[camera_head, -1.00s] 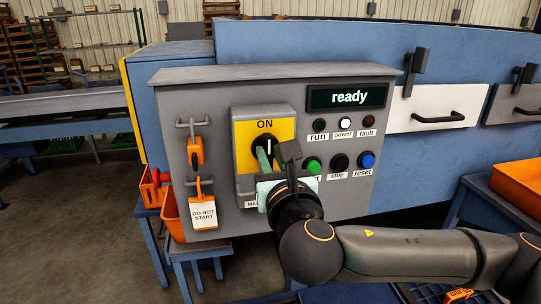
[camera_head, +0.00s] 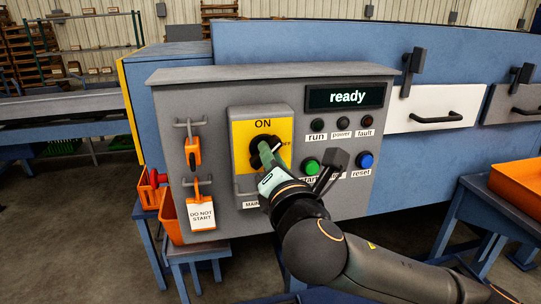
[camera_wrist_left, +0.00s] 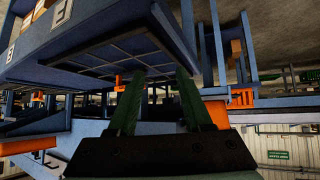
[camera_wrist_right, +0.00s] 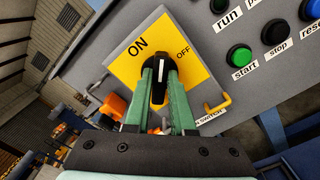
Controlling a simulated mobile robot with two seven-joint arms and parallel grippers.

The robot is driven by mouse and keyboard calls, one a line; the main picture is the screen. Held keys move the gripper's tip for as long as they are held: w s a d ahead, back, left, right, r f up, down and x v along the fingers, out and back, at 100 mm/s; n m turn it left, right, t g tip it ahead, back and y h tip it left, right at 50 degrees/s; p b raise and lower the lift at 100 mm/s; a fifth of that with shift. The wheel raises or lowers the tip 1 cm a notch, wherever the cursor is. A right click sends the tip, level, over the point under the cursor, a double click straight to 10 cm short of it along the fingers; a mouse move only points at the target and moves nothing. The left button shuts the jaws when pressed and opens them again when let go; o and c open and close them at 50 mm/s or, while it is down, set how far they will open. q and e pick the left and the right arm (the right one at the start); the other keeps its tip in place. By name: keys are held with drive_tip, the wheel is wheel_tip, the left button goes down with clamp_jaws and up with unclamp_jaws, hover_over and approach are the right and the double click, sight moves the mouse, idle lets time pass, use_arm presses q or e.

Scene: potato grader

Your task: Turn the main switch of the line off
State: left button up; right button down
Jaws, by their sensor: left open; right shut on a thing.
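The main switch is a black rotary knob (camera_head: 265,150) on a yellow plate (camera_head: 243,158) marked ON at the top and OFF at the right. My right gripper (camera_head: 272,160) is shut on the knob. In the right wrist view the green fingers sit on both sides of the knob (camera_wrist_right: 158,86), and its white mark points between ON and OFF. The fingers hide part of the plate. My left gripper (camera_wrist_left: 155,105) is open and empty in the left wrist view, with blue framework beyond it; it is not in the head view.
The display (camera_head: 346,97) reads "ready"; the power lamp (camera_head: 342,125) looks dark. The green start button (camera_head: 311,168) and blue reset button (camera_head: 365,160) are close to my right wrist. An orange padlock (camera_head: 193,152) and a DO NOT START tag (camera_head: 201,214) hang at the panel's left.

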drive_tip(key=m, duration=0.6)
drive_tip(key=m+p, duration=0.1)
drive_tip(key=m, duration=0.1)
drive_tip(key=shift+d+f+m, duration=0.1)
drive_tip(key=shift+f+m, duration=0.15)
drive_tip(key=shift+m, duration=0.15)
idle(0.4)
drive_tip(key=c, duration=0.8)
unclamp_jaws()
drive_tip(key=shift+o, duration=0.2)
drive_tip(key=s+d, duration=0.2)
drive_tip(key=s, duration=1)
drive_tip(key=shift+s+d+b, duration=0.15)
drive_tip(key=shift+d+b, duration=0.05)
drive_tip(key=shift+b, duration=0.15)
